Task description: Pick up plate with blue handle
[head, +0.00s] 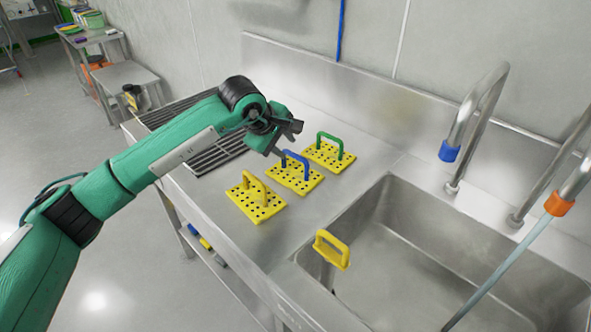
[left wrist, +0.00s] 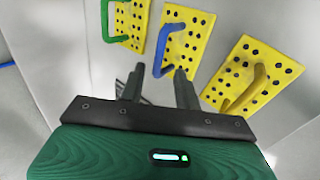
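The yellow perforated plate with the blue handle (head: 294,165) lies on the steel counter, between two similar plates. It also shows in the left wrist view (left wrist: 198,38), its blue handle standing just beyond the fingertips. My left gripper (head: 284,140) is above and slightly behind this plate in the head view. In the left wrist view its two fingers (left wrist: 158,78) are apart, with nothing held between them. The fingers look apart from the blue handle. My right gripper is not in view.
A plate with a green handle (head: 329,145) lies behind, and one with a yellow handle (head: 253,189) in front. A yellow handle (head: 332,250) stands at the sink's (head: 430,265) near left edge. Taps (head: 470,125) rise at right. A dark grate (head: 210,150) lies left.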

